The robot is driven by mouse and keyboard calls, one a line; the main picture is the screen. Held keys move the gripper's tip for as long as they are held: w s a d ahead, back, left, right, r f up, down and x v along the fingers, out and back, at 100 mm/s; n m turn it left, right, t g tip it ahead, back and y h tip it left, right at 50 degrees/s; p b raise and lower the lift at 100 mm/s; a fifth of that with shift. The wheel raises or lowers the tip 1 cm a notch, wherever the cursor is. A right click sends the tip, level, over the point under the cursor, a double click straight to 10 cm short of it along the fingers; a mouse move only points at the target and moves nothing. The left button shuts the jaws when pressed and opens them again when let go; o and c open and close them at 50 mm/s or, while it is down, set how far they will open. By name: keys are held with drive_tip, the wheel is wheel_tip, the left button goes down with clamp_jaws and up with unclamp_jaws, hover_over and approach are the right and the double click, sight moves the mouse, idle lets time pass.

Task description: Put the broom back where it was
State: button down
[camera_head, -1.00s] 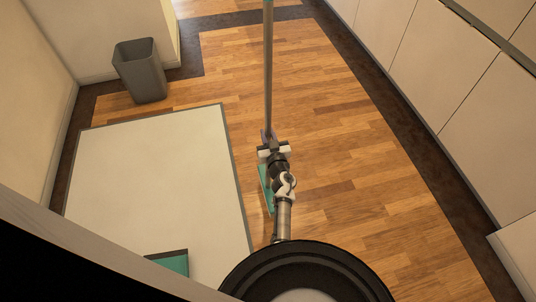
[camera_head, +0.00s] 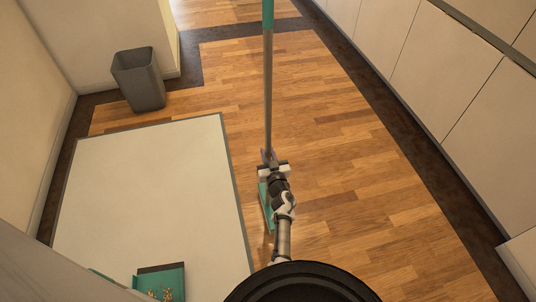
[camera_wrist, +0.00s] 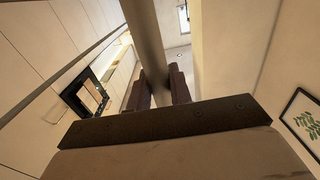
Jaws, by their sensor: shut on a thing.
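The broom (camera_head: 268,85) has a long grey handle with a teal top section and a teal head (camera_head: 265,205) low near the floor. It stands roughly upright in the head view. My gripper (camera_head: 269,160) is shut on the handle's lower part. In the wrist view the handle (camera_wrist: 143,35) runs up between the two dark fingers (camera_wrist: 158,88). Part of the broom head is hidden behind my arm, and I cannot tell whether it touches the floor.
A white panel with a grey edge (camera_head: 150,190) covers the left side. A teal dustpan (camera_head: 162,282) with small yellowish bits lies at lower left. A grey bin (camera_head: 138,80) stands by the left wall. Wooden floor (camera_head: 340,170) between is clear.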

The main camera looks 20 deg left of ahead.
drive_tip(key=c, duration=1.3)
unclamp_jaws()
drive_tip(key=shift+r, duration=0.2)
drive_tip(key=p+v, duration=0.5)
drive_tip(key=v, duration=0.7)
drive_tip(key=shift+p, duration=0.3)
